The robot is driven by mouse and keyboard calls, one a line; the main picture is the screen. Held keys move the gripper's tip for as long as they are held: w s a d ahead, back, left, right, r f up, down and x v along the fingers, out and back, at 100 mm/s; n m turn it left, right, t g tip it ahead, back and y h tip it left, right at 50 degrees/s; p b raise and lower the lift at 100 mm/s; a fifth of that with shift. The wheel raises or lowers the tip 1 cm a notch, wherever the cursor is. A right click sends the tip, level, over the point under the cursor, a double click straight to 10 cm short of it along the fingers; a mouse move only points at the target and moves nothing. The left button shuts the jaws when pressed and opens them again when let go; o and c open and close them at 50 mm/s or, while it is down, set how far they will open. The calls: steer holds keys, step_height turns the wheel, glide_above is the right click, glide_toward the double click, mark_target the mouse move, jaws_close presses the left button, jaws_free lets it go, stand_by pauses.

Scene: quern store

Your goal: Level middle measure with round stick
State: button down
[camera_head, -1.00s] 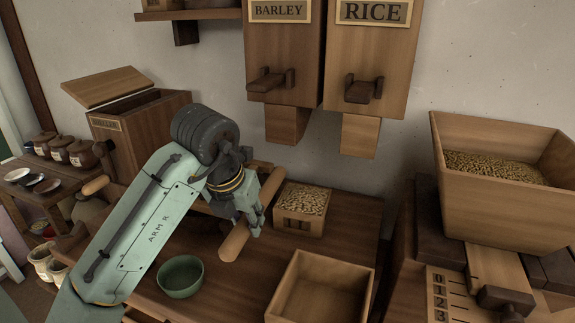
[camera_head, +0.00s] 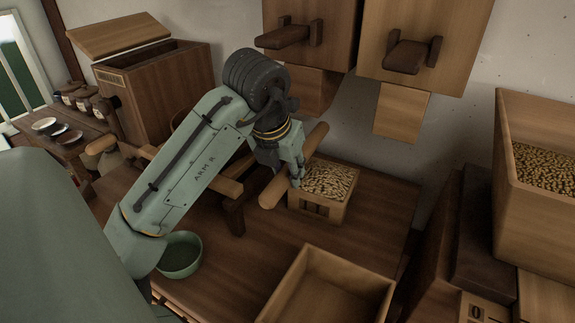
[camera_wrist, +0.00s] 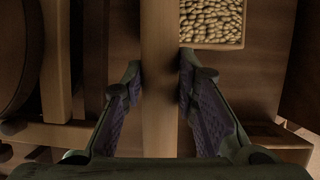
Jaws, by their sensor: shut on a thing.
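My gripper (camera_head: 296,172) is shut on a round wooden stick (camera_head: 270,190). In the wrist view the stick (camera_wrist: 160,110) runs up and down the picture between the fingers. A small square wooden measure (camera_head: 318,209) full of pale grain stands on the bench, just right of the stick in the head view. Its grain shows at the top of the wrist view (camera_wrist: 211,20), right of the stick. The fingers hide part of the measure's left side. Whether the stick touches the rim I cannot tell.
A larger empty open box (camera_head: 335,290) stands in front of the measure. A green bowl (camera_head: 180,262) is at the left. Wooden chutes (camera_head: 403,112) hang above the back. A grain hopper (camera_head: 545,200) stands at the right.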

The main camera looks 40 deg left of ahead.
steer(key=shift+f+b, duration=1.55)
steer(key=shift+f, duration=0.5)
steer(key=shift+f, duration=0.1)
steer(key=shift+f+b, duration=0.3)
steer(key=shift+w+d, duration=0.1)
steer(key=shift+w+d, duration=0.25)
steer(key=shift+d, duration=0.5)
steer(key=shift+w+d, duration=0.25)
steer(key=shift+d, duration=0.55)
steer(key=shift+w+d, duration=0.25)
steer(key=shift+d, duration=0.5)
steer(key=shift+d, duration=0.1)
steer(key=shift+w+d+p, duration=0.1)
steer(key=shift+w+d, duration=0.15)
steer(key=shift+d, duration=0.4)
steer(key=shift+w+d+p, duration=0.1)
steer(key=shift+w+d, duration=0.1)
steer(key=shift+d, duration=0.5)
steer(key=shift+w+d+p, duration=0.1)
steer(key=shift+w+d, duration=0.15)
steer(key=shift+d, duration=0.4)
